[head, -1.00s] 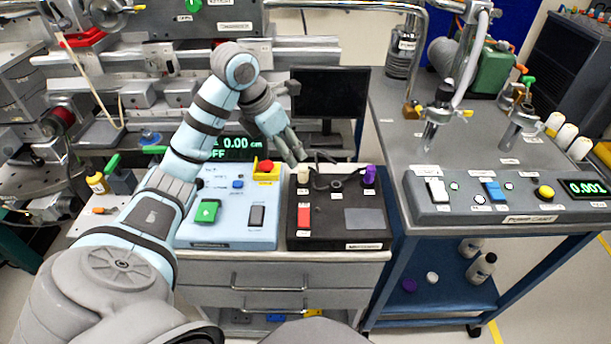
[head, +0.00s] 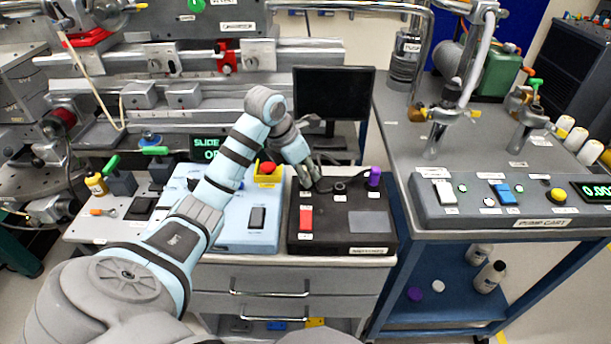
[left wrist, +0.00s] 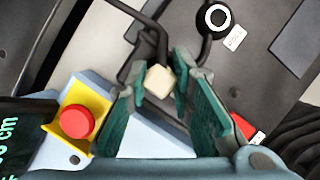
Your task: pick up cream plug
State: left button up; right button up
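The cream plug (left wrist: 159,82) shows in the left wrist view between the two fingertips of my left gripper (left wrist: 160,78). It is at the edge of the black box (left wrist: 215,75), by a dark cable. The fingers stand apart on either side of the plug, and I see no clear grip on it. In the head view my left gripper (head: 304,172) points down at the back left of the black box (head: 335,241) and hides the plug. My right gripper is not in view.
A red button on a yellow base (left wrist: 77,122) stands close to the left fingers. A purple plug (head: 375,176), a round socket (head: 340,187) and a red switch (head: 306,218) are on the black box. Behind is a dark monitor (head: 333,98); the pump cart (head: 430,216) is right.

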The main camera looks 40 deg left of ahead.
aim_at(305, 168)
pick_arm(q)
grip_shut()
notch_tip(305, 168, up, 6)
jog(key=shift+w+f+p, duration=0.1)
jog(key=shift+f+p, duration=0.05)
jog(key=shift+p, duration=0.55)
notch_tip(305, 168, up, 4)
jog(key=p, duration=0.3)
jog(key=shift+r, duration=0.25)
notch_tip(305, 168, up, 10)
jog(key=p, duration=1)
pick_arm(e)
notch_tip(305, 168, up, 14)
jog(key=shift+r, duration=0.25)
pick_arm(q)
jog(key=shift+f, duration=0.1)
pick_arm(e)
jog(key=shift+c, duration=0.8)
